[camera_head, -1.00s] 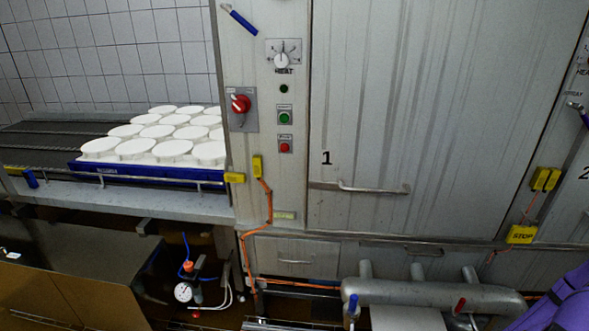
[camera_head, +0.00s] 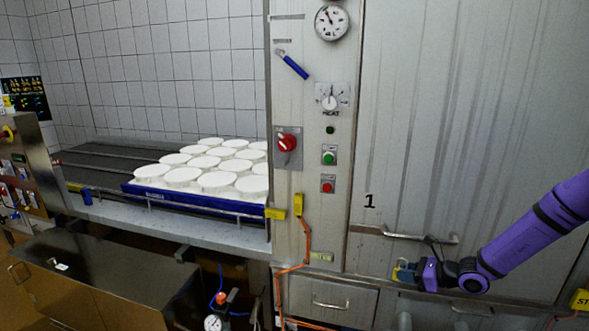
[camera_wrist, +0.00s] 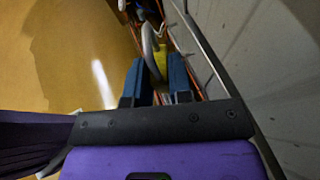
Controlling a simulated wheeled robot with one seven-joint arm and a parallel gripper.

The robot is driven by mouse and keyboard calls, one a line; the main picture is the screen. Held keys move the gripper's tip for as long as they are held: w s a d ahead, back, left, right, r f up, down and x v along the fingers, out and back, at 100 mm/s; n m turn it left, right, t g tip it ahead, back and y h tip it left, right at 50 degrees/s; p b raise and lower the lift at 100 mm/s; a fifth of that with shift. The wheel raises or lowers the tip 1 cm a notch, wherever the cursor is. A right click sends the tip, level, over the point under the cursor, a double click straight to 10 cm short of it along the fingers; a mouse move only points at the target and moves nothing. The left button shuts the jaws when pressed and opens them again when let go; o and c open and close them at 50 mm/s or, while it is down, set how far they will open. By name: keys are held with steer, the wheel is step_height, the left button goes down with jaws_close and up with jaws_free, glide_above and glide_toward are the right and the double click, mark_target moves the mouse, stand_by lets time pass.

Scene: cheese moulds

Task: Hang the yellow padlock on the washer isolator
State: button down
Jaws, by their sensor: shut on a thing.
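My gripper (camera_head: 408,272) is at the lower right of the head view, in front of the washer panels and below the door handle by the number 1. It is shut on the yellow padlock (camera_head: 399,274), small and partly hidden by the blue fingers. In the wrist view the padlock's yellow body (camera_wrist: 161,60) and grey curved shackle (camera_wrist: 147,42) show between the fingertips (camera_wrist: 158,75). The washer isolator (camera_head: 287,144), a red rotary switch on a grey plate, is on the narrow panel, up and left of my gripper and well apart from it.
The panel also carries a heat knob (camera_head: 330,101), a green button (camera_head: 329,155), a red button (camera_head: 327,184) and a blue-handled lever (camera_head: 292,64). A conveyor with a blue tray (camera_head: 190,198) of white moulds stands left. A door handle (camera_head: 420,237) sticks out near my gripper.

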mark_target(406, 261)
steer(key=a+r, duration=0.1)
steer(key=w+r, duration=0.1)
steer(key=a+r, duration=0.1)
steer(key=shift+w+a+r, duration=0.1)
steer(key=shift+w+a, duration=0.25)
